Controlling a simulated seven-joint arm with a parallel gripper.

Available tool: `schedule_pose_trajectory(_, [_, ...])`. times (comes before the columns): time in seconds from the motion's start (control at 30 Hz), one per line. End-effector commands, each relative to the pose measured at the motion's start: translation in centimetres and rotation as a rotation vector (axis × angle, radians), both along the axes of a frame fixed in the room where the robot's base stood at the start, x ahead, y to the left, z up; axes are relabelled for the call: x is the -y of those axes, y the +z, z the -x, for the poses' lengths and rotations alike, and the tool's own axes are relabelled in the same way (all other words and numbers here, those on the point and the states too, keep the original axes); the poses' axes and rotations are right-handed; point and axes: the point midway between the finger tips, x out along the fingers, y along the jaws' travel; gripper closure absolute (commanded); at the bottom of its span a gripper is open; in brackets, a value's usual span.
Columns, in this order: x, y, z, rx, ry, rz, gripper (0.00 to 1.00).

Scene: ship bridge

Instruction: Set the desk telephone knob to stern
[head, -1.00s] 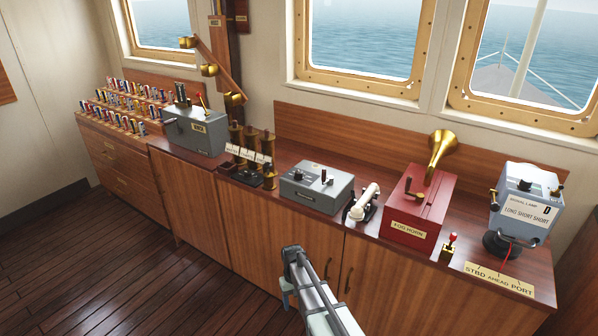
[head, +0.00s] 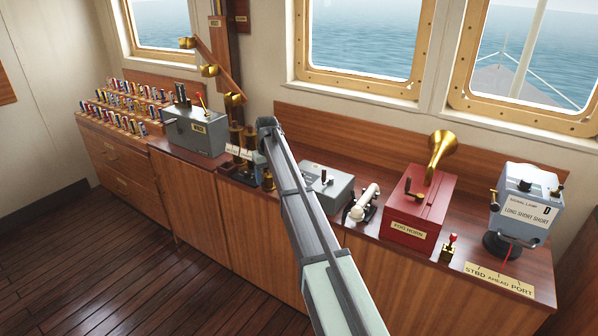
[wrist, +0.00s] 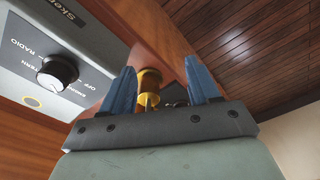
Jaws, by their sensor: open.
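The desk telephone (head: 335,196) is a grey box on the counter in the head view, with its white handset (head: 361,205) to the right. The black knob (wrist: 57,73) is ringed by the words stern, radio, off and engine. I cannot tell which word it points to. My gripper (wrist: 159,66) is open and empty, to the right of the knob and apart from it. In the head view its fingers are hidden.
A brass fitting (wrist: 148,88) shows between my fingers. A grey lever box (head: 194,132) is further left.

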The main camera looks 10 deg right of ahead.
Motion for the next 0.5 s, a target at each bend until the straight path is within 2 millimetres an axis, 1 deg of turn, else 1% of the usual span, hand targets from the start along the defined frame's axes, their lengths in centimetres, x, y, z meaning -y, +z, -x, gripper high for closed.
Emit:
schedule_pose_trajectory(0.03, [0.8, 2.6, -1.3, 0.009, -0.001, 0.002, 0.39])
schedule_pose_trajectory(0.07, [1.4, 3.9, -1.6, 0.007, -0.002, 0.004, 0.39])
schedule_pose_trajectory(0.1, [2.5, 5.6, -2.0, 0.004, -0.004, 0.008, 0.39])
schedule_pose_trajectory(0.17, [4.5, 7.9, -2.4, -0.010, -0.009, 0.014, 0.39])
schedule_pose_trajectory(0.2, [6.0, 9.3, -2.4, -0.021, -0.014, 0.019, 0.39])
schedule_pose_trajectory(0.3, [9.3, 11.9, -2.1, -0.054, -0.026, 0.028, 0.39])
schedule_pose_trajectory(0.33, [9.9, 12.3, -2.0, -0.064, -0.028, 0.031, 0.39])
schedule_pose_trajectory(0.4, [11.2, 13.1, -1.8, -0.078, -0.032, 0.034, 0.39])
schedule_pose_trajectory(0.5, [12.0, 13.5, -1.5, -0.088, -0.035, 0.035, 0.39])
